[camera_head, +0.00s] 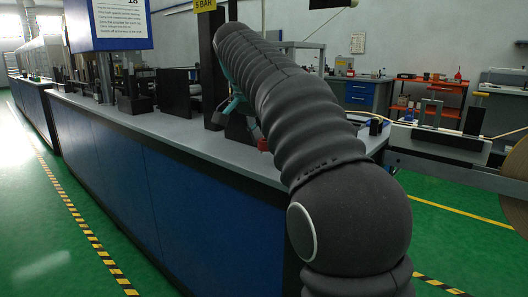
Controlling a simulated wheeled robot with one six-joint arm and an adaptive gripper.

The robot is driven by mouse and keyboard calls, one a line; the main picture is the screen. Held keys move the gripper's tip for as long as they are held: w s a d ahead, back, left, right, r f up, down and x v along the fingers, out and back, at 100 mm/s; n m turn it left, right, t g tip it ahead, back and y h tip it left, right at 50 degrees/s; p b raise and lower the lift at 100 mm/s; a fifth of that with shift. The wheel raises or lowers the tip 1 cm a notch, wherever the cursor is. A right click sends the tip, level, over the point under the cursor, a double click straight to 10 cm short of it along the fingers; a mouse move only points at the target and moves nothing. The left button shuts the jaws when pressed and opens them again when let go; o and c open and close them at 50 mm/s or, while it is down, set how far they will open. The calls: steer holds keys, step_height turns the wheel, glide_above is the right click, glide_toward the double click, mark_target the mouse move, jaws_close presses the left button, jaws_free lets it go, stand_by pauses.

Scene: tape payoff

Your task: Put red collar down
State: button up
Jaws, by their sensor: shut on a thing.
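My gripper (254,131) is over the grey bench top, mostly hidden behind my own dark ribbed arm. Teal and dark parts of it show along the arm's left edge. It is shut on the red collar (263,145), of which only a small red piece shows at the gripper's lower end. The collar is close to the bench top (190,131); I cannot tell whether it touches it.
A dark upright post (208,70) with a yellow "5 BAR" sign stands just left of the gripper. Black blocks (174,93) stand further left on the bench. A tape line with a large reel (514,185) is at right. Green floor is clear at left.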

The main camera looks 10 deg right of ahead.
mark_target(262, 141)
steer(key=shift+f+b, duration=0.35)
steer(key=shift+f, duration=1.15)
steer(key=shift+f, duration=0.1)
steer(key=o, duration=1.1)
steer(key=shift+o, duration=0.2)
steer(key=p+v, duration=0.4)
steer(key=v, duration=0.8)
steer(key=shift+r, duration=0.2)
steer(key=shift+d, duration=0.1)
